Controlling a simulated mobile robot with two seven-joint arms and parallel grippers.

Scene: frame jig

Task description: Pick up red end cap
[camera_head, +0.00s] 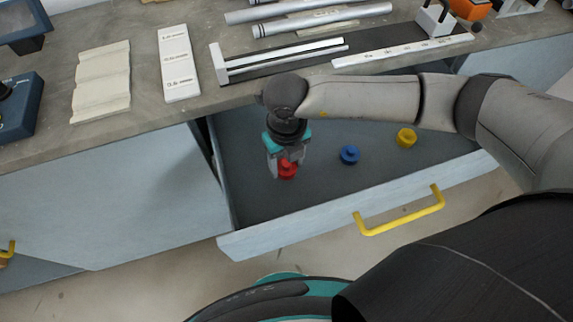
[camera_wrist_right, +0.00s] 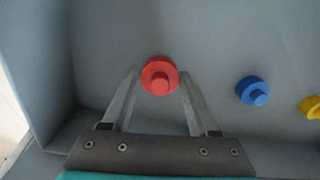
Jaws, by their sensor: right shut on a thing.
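The red end cap (camera_head: 288,170) is in the open drawer (camera_head: 330,212), near its left side. It also shows in the right wrist view (camera_wrist_right: 160,75), a round flanged piece with a smaller knob. My right gripper (camera_head: 287,172) reaches down into the drawer and is shut on the red end cap, with one finger on each side of it in the right wrist view (camera_wrist_right: 158,78). I cannot tell whether the cap still touches the drawer floor. My left gripper is in neither view.
A blue end cap (camera_head: 349,155) and a yellow end cap (camera_head: 406,138) lie to the right in the drawer. The drawer front has a yellow handle (camera_head: 400,222). The worktop (camera_head: 140,115) above holds a frame jig (camera_head: 280,62), rails and white blocks.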

